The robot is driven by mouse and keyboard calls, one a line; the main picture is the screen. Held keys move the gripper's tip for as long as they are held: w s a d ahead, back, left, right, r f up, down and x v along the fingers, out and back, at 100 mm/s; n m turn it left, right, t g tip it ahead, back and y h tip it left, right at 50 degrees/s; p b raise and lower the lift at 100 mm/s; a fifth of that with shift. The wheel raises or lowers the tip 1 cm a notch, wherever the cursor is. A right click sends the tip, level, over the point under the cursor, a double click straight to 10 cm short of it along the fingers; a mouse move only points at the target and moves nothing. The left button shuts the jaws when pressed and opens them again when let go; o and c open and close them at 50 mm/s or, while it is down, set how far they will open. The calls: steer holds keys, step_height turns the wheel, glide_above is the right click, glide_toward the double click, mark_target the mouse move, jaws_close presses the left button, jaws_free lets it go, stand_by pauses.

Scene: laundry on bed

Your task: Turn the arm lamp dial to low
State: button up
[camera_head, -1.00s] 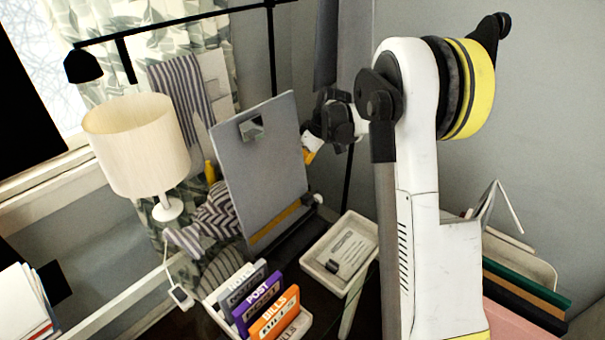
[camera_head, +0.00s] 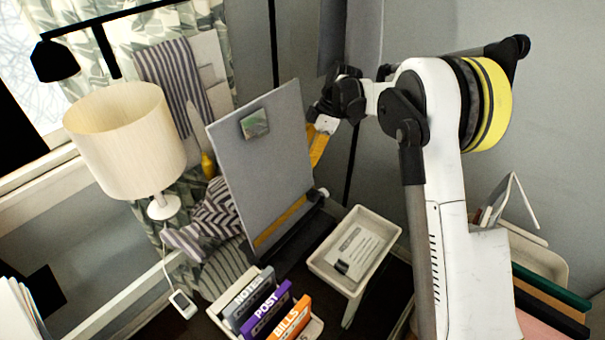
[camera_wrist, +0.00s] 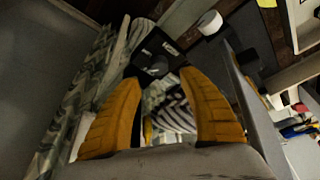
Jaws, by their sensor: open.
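The black arm lamp shows in the head view, with its shade (camera_head: 53,61) at the upper left and its thin pole (camera_head: 274,60) right of it. In the wrist view a dark square plate (camera_wrist: 141,66) with a round knob-like shape (camera_wrist: 158,66) and small pale marks lies beyond my fingertips. It may be the lamp's dial, but its setting cannot be read. My gripper (camera_wrist: 160,80) is open, its two yellow fingers apart with nothing held. In the head view my gripper (camera_head: 319,145) is behind the right edge of a grey board, partly hidden.
The upright grey board (camera_head: 262,170) stands close to my gripper. A cream table lamp (camera_head: 125,140) and striped cloth are left. A white tray (camera_head: 387,250) and a sorter with labelled cards (camera_head: 262,305) are in front. Books (camera_head: 550,288) lie at right.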

steer(key=b+x, duration=0.2)
steer(key=x, duration=0.5)
steer(key=shift+r, duration=0.1)
steer(key=shift+c, duration=0.4)
jaws_close()
